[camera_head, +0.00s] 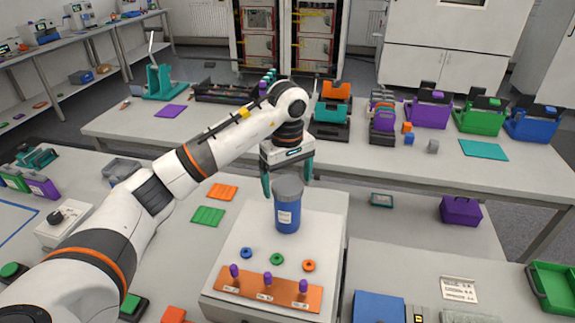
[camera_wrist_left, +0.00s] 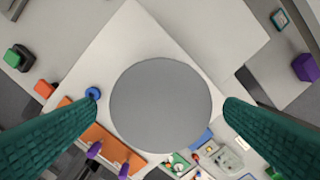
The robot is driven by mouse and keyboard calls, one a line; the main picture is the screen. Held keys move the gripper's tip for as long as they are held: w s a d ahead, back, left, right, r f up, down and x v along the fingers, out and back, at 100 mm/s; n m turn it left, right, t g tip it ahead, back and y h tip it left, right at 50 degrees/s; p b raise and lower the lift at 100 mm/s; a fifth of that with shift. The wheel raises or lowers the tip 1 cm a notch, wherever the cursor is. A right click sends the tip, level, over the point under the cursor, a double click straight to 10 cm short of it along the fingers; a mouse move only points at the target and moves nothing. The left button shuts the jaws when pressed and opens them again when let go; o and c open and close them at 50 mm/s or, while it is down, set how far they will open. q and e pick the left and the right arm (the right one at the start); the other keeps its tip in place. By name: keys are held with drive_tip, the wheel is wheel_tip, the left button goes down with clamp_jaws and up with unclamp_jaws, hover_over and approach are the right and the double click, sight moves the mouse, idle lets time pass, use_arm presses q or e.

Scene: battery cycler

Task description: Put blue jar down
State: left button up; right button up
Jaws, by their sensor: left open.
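The blue jar (camera_head: 287,213) stands upright on the white box-like stand (camera_head: 327,227), with a grey lid and a white label. My left gripper (camera_head: 288,180) is above it, pointing down, with its green fingers apart on either side of the lid. In the left wrist view, the jar's round grey lid (camera_wrist_left: 160,105) fills the middle between the two green fingers (camera_wrist_left: 160,125). My right gripper is not in view.
An orange plate (camera_head: 268,290) with purple-topped pegs sits at the stand's front. Blue (camera_head: 246,253), green (camera_head: 277,258) and orange (camera_head: 309,265) rings lie between it and the jar. Orange (camera_head: 222,191) and green (camera_head: 208,216) mats lie left of the stand. A long table behind holds several coloured devices.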

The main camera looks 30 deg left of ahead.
use_arm(q)
wheel_tip(320, 180, up, 7)
drive_tip(key=shift+r, duration=0.1)
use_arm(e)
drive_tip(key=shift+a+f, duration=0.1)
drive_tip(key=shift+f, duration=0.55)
